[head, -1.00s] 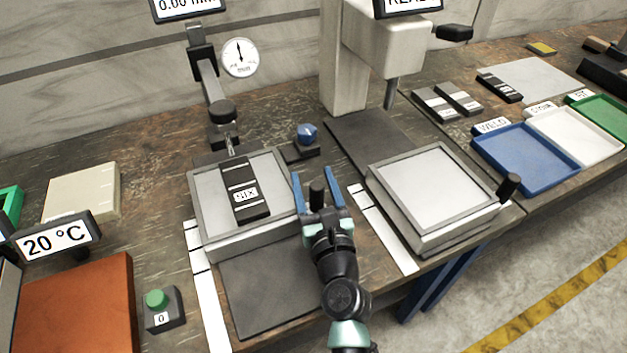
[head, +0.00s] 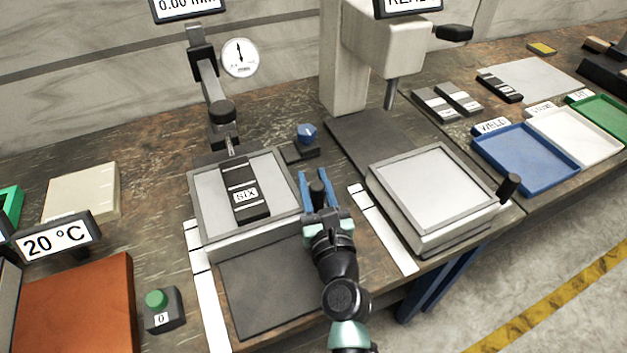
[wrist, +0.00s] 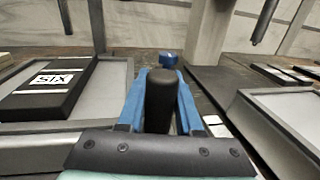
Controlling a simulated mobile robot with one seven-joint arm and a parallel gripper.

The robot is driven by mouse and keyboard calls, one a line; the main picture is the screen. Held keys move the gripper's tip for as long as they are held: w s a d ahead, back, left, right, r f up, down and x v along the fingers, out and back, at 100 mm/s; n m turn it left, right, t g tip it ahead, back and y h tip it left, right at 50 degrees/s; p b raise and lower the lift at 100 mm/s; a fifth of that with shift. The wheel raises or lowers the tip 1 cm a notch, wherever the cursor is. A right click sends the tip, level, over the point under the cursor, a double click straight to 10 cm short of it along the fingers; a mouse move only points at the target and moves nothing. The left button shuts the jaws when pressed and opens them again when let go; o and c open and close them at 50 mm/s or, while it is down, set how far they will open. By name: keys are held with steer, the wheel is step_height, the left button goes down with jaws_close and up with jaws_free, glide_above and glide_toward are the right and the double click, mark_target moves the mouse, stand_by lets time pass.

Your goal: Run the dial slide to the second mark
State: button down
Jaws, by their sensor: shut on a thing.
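The dial slide (head: 207,205), a grey stage with a pale top, stands on the left below the dial gauge (head: 239,57). A black block labelled SIX (head: 247,200) lies on it; it also shows in the wrist view (wrist: 50,90). The slide's upright black handle (head: 317,190) is at its right side. My gripper (head: 319,176) is shut on this handle, with a blue finger on each side; the handle fills the gap in the wrist view (wrist: 161,100). A white strip with black marks (head: 207,300) runs along the slide's left side; part of it is hidden by the slide.
A second slide (head: 430,185) with its own handle (head: 509,186) stands to the right, with a white marked strip (head: 385,230) between the two. A dark track plate (head: 270,290) lies clear in front of the dial slide. A green button box (head: 160,305) is at front left.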

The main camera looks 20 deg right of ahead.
stand_by(0.8)
steer(key=w, duration=0.5)
steer(key=shift+a, duration=0.1)
steer(key=c, duration=0.6)
jaws_free()
steer(key=shift+s, duration=0.1)
steer(key=s, duration=0.4)
steer(key=s+a, duration=0.1)
steer(key=s, duration=0.3)
steer(key=s+a, duration=0.1)
steer(key=s, duration=0.3)
steer(key=shift+s+p, duration=0.35)
steer(key=shift+p, duration=0.05)
